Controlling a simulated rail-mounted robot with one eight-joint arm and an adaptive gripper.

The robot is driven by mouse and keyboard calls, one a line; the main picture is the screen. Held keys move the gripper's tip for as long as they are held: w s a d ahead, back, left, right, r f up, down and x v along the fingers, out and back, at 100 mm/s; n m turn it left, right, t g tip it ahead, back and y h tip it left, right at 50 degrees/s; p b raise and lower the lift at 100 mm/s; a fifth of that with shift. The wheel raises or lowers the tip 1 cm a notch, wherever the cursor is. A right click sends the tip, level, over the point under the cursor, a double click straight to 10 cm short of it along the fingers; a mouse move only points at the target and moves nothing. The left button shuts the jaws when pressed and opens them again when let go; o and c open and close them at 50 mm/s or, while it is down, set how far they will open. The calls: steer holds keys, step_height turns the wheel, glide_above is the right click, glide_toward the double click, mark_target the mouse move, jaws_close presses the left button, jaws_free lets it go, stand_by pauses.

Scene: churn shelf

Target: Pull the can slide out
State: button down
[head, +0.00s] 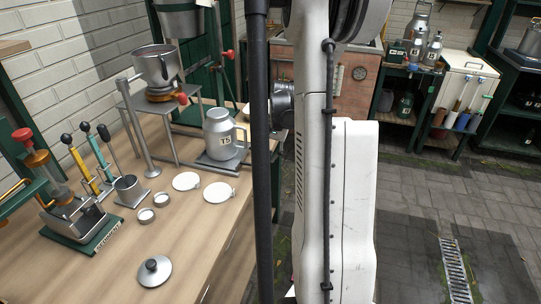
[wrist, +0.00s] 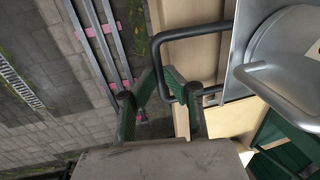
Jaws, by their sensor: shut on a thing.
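The can slide is a flat grey metal plate (wrist: 232,58) with a dark bent-bar handle (wrist: 193,31), at the upper right of the wrist view. My gripper (wrist: 162,78) has its green fingers shut on the outer bar of this handle. A grey metal can (wrist: 292,45) stands on the plate, partly cut off by the frame. In the head view the can (head: 219,132), labelled T5, stands upright on the slide plate (head: 226,162) near the bench's right edge. My arm hides the handle and gripper there.
On the wooden bench (head: 200,222) are white discs (head: 219,192), a lidded round piece (head: 154,271) and a lever stand (head: 84,226). A pot (head: 158,66) sits on a metal stand behind. Paved floor (head: 445,200) lies open to the right. Rails (wrist: 97,40) run below my gripper.

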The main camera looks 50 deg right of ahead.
steer(key=c, duration=1.8)
jaws_free()
steer(key=r, duration=0.4)
steer(key=s+r, duration=0.1)
steer(key=r, duration=0.3)
steer(key=s+r, duration=0.1)
steer(key=r, duration=0.3)
steer(key=shift+d, duration=0.4)
steer(key=shift+a, duration=0.1)
steer(key=w+a+r+n+t+h, duration=0.1)
steer(key=w+a+r+n, duration=0.15)
steer(key=a, duration=0.95)
steer(key=w+a+r+n+t, duration=0.15)
steer(key=a+r+n, duration=0.25)
steer(key=a, duration=0.8)
steer(key=s+a+n+t, duration=0.1)
steer(key=s+a+n, duration=0.1)
steer(key=a, duration=0.5)
steer(key=s+a+f+n+t, duration=0.1)
steer(key=s+a+n, duration=0.2)
steer(key=a, duration=0.4)
steer(key=s+a+f+n+t, duration=0.1)
steer(key=s+a+n, duration=0.1)
steer(key=s+a, duration=0.2)
steer(key=shift+s+a+f+n, duration=0.1)
steer(key=shift+s+a+n, duration=0.1)
steer(key=shift+a, duration=0.55)
steer(key=shift+s+a+n, duration=0.1)
steer(key=shift+s+a, duration=0.05)
steer(key=shift+a, duration=0.55)
